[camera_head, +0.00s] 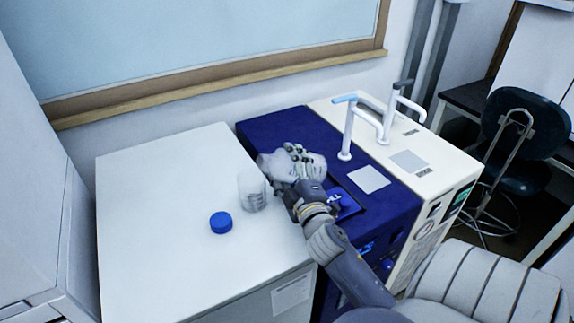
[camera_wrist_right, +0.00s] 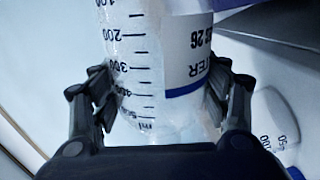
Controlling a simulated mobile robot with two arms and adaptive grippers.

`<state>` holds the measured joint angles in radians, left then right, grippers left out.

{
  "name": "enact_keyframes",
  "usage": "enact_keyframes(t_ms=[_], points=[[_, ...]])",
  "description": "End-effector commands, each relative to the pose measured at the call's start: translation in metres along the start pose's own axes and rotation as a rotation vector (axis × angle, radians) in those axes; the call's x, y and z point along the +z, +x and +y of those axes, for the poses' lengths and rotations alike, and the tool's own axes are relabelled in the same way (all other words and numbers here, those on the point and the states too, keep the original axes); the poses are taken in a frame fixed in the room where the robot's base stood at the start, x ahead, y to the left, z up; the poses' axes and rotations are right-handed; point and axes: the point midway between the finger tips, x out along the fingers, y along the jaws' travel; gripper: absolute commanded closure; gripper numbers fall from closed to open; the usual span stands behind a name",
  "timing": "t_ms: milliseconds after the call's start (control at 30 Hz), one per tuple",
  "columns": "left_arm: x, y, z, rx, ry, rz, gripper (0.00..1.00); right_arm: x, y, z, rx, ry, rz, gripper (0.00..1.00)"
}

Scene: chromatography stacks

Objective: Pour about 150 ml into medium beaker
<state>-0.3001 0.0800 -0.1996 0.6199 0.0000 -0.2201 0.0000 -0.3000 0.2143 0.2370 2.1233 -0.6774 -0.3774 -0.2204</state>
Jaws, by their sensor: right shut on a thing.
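My right gripper (camera_head: 294,172) is shut on a clear graduated bottle (camera_head: 274,163), with one finger on each side of it. The bottle also shows in the right wrist view (camera_wrist_right: 138,70), with a white and blue label and upside-down scale marks. In the head view it lies tipped over, its left end beside and above the rim of a clear beaker (camera_head: 250,194). The beaker stands upright on the white counter and shows partly at the right of the wrist view (camera_wrist_right: 278,118). I cannot make out the liquid levels or any stream. My left gripper is out of view.
A blue cap (camera_head: 221,222) lies on the white counter (camera_head: 150,210), left of and in front of the beaker. A dark blue unit (camera_head: 268,130) and a cream unit (camera_head: 422,140) with white taps (camera_head: 348,128) stand to the right. The counter's left part is clear.

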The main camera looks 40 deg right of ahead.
Motion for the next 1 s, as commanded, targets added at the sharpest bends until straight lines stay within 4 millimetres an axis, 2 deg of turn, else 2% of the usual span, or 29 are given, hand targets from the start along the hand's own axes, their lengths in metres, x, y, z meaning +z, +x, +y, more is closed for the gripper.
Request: enact_keyframes(t_ms=[467, 700, 1000], points=[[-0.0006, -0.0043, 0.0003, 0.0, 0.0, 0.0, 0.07, -0.0025, 0.0004, 0.0045, 0.005, -0.059, 0.008, 0.82], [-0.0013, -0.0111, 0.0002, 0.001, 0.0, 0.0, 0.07, -0.0041, 0.0007, 0.008, 0.005, -0.141, 0.014, 0.82], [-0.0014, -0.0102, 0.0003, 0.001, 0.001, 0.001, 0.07, -0.0036, 0.0006, 0.0073, 0.005, -0.145, 0.014, 0.82]])
